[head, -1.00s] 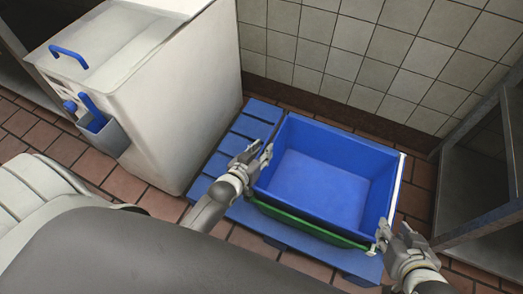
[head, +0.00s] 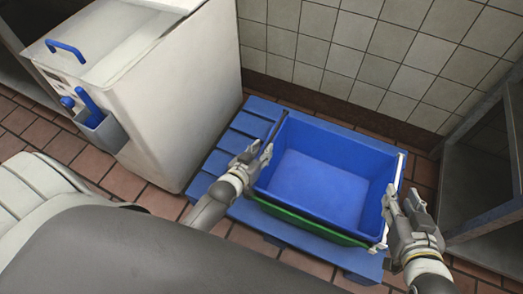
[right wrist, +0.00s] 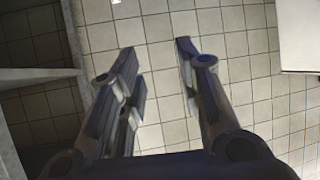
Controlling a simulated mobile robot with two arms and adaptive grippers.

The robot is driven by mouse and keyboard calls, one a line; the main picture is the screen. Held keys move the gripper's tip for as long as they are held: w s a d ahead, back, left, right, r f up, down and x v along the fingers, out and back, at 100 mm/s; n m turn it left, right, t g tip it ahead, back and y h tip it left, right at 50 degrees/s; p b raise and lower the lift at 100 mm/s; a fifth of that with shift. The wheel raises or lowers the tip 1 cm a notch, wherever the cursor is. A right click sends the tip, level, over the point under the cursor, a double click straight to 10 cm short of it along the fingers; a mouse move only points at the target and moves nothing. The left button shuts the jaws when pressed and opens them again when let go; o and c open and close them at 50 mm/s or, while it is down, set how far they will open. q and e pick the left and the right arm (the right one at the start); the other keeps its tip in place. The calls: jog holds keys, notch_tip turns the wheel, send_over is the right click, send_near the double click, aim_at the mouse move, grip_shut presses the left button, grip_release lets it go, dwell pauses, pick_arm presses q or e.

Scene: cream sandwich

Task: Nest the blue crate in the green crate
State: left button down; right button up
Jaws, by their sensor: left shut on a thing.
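The blue crate (head: 320,185) sits upright and empty in the green crate (head: 312,226), of which only a strip shows below the blue crate's front wall. How deep the blue crate sits is hard to tell. My left gripper (head: 262,155) is shut on the blue crate's left rim. My right gripper (head: 402,203) is beside the crate's right front corner, apart from the rim. In the right wrist view its fingers (right wrist: 160,75) are spread, with only wall tiles between them.
The crates stand on a blue pallet (head: 222,165) on the brown tiled floor. A white bin (head: 165,100) with a blue handle stands at left. A metal frame (head: 485,215) stands close on the right. The tiled wall (head: 360,50) is behind.

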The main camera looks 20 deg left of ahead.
pick_arm(q)
jog(key=shift+w+f+b, duration=0.15)
jog(key=shift+f+b, duration=0.65)
jog(key=shift+f, duration=0.25)
pick_arm(e)
jog(key=w+a+r+t+y, duration=0.1)
jog(key=w+r+t, duration=0.2)
jog(key=r, duration=0.4)
jog(key=shift+a+t, duration=0.4)
jog(key=shift+t, duration=0.3)
pick_arm(q)
jog(key=c, duration=1)
grip_release()
jog(key=shift+c, duration=0.2)
jog(key=shift+s+f, duration=0.25)
jog(key=shift+f, duration=0.05)
jog(key=v, duration=1.2)
jog(key=shift+w+r, duration=0.1)
